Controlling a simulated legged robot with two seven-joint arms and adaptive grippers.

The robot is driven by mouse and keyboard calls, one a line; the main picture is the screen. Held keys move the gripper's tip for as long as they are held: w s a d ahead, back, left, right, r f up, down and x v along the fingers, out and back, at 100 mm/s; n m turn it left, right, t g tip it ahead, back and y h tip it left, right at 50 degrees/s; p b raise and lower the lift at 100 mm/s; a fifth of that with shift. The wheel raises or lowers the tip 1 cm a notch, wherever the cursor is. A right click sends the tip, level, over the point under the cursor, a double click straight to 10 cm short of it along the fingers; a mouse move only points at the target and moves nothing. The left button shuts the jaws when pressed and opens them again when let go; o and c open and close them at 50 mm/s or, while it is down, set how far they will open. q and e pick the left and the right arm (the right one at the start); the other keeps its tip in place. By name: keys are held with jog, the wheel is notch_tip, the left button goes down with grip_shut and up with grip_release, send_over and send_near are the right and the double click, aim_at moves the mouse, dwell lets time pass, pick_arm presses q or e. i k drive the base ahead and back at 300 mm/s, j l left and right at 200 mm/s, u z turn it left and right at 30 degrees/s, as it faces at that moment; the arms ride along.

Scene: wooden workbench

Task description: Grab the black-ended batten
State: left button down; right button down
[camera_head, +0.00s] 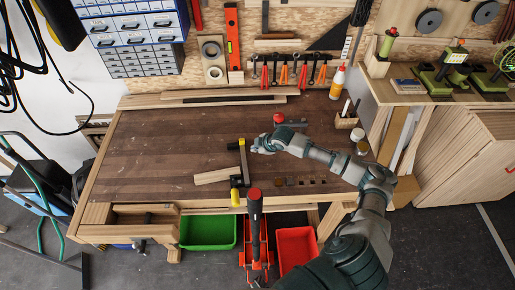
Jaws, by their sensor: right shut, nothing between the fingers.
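A pale wooden batten (213,176) lies on the front middle of the workbench (160,150), with a dark piece at its right end. I cannot tell whether that dark piece is the batten's own end or part of the clamp. The yellow and black clamp (243,160) stands across that right end. My right gripper (257,147) is shut and empty, just right of the clamp's upper part and up and right of the batten. It appears apart from the batten. My left gripper is not in view.
Small blocks (300,181) lie under my right forearm. A red knob (278,118), a pen holder (346,121) and long strips (215,98) sit farther back. The bench's left half is clear.

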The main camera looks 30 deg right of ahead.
aim_at(207, 178)
jog(key=k, duration=1)
